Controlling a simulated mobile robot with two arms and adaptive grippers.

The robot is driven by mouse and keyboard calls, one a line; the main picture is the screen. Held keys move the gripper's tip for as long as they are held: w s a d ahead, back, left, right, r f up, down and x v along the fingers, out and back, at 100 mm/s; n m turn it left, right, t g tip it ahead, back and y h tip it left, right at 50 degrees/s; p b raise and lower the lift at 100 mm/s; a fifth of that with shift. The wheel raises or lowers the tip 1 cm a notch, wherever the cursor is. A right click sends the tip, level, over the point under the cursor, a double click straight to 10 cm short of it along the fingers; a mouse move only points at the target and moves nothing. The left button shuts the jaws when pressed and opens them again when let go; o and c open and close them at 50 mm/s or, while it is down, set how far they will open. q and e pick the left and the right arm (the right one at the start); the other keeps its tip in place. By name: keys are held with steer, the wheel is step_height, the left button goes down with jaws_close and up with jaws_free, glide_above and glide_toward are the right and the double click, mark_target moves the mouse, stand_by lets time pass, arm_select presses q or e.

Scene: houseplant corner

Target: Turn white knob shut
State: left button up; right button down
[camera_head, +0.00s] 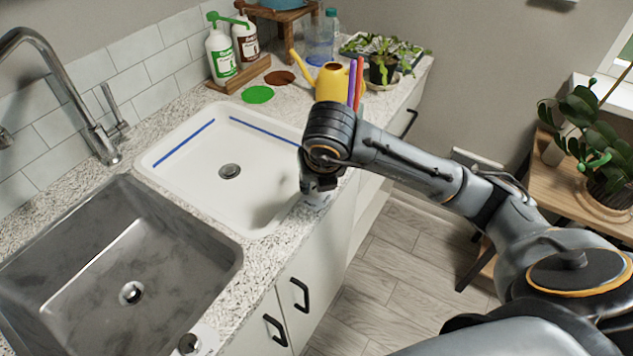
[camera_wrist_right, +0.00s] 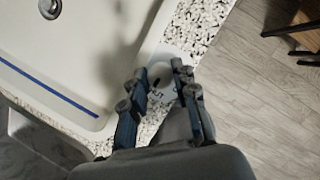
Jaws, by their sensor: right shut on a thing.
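The white knob (camera_wrist_right: 159,72) sits on a light plate on the counter's front edge, beside the white basin. In the right wrist view it is between the fingertips of my right gripper (camera_wrist_right: 160,79), which is shut on it. Partly covered lettering ending in "UT" shows on the plate (camera_wrist_right: 157,104). In the head view my right gripper (camera_head: 318,187) reaches down to the counter edge. It hides the knob there, and only a bit of the plate shows. My left gripper is in neither view.
The white basin (camera_head: 190,185) has blue stripes and a drain. A steel sink (camera_head: 75,285) and faucet (camera_head: 62,75) are at left. A second, darker knob (camera_head: 188,343) sits at the front. Bottles, a yellow watering can (camera_head: 331,82) and plants stand at the back.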

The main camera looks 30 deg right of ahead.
steer(key=c, duration=1)
jaws_free()
steer(key=shift+c, duration=0.2)
steer(key=v, duration=1.2)
